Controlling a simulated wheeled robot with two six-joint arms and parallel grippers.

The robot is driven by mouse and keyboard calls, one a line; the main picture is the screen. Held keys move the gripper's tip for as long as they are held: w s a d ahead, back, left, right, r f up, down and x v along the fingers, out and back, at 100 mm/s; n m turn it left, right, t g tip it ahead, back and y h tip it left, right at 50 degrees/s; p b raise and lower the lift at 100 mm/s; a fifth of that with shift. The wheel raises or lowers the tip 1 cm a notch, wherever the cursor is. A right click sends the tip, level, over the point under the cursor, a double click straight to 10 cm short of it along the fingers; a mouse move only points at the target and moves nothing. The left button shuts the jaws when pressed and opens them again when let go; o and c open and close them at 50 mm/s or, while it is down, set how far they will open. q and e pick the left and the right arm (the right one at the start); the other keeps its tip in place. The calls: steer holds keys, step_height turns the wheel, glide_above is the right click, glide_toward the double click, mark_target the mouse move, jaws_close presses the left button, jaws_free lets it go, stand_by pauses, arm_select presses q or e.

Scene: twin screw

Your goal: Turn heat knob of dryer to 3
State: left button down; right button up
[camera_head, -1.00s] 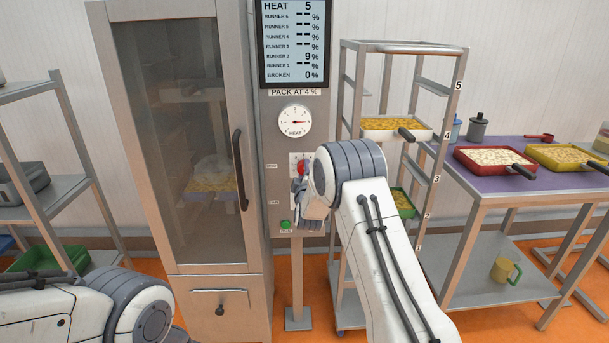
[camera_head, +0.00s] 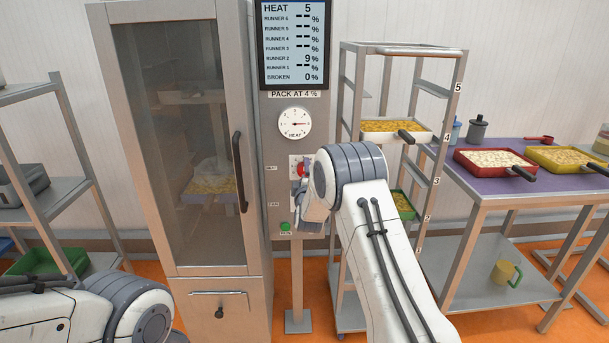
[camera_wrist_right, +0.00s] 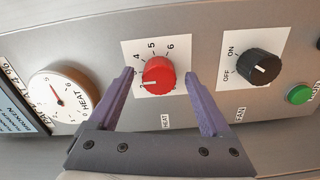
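The red heat knob (camera_wrist_right: 158,75) sits on a white plate marked 4, 5 and 6 along its upper edge in the right wrist view. A white mark on the knob points towards the left side of the plate. My right gripper (camera_wrist_right: 159,74) is open, with one purple finger on each side of the knob and gaps showing between. In the head view the knob (camera_head: 301,170) is partly hidden by my right arm. The dryer's screen (camera_head: 295,40) reads HEAT 5. My left gripper is out of view; only part of that arm shows at lower left.
A black fan knob (camera_wrist_right: 259,67) and a green button (camera_wrist_right: 299,94) sit to the right of the heat knob. A heat gauge (camera_head: 295,122) is above it. A rack (camera_head: 400,47) with trays stands close right of the panel, and the dryer's glass door (camera_head: 180,150) is shut.

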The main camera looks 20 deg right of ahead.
steer(key=b+v, duration=0.1)
steer(key=v, duration=0.9)
steer(key=shift+s, duration=0.25)
